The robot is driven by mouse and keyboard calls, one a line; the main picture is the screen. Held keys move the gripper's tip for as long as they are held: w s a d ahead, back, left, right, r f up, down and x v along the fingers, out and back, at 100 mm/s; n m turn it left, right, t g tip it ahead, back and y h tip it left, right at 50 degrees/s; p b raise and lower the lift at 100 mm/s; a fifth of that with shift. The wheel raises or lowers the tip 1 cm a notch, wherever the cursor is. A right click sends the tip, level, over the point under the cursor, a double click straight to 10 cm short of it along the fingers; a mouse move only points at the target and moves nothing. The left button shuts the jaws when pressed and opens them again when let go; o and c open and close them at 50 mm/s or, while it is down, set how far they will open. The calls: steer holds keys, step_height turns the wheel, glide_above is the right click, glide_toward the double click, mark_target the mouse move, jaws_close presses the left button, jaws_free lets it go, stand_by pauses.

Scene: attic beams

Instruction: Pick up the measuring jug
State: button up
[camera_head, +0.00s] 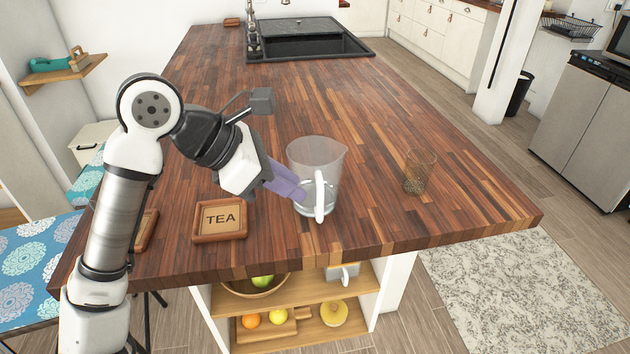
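The measuring jug (330,178) is clear with a white handle and stands upright on the wooden counter (420,215). Its handle faces the front of the counter. My gripper (298,192), with purple fingers, is at the jug's left side, low on its body and close to the handle. The fingertips overlap the jug in the picture. I cannot tell whether they touch it, or whether the fingers are open or shut.
A clear patterned glass (420,172) stands to the right of the jug. A wooden TEA box (220,220) lies to the left near the front edge. A black sink (305,44) is at the far end. The counter between is clear. Shelves with fruit (262,281) are below.

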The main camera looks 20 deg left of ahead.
mark_target(321, 217)
steer(key=p+x, duration=0.2)
steer(key=x, duration=0.5)
steer(key=shift+d, duration=0.25)
steer(key=shift+c, duration=0.4)
jaws_close()
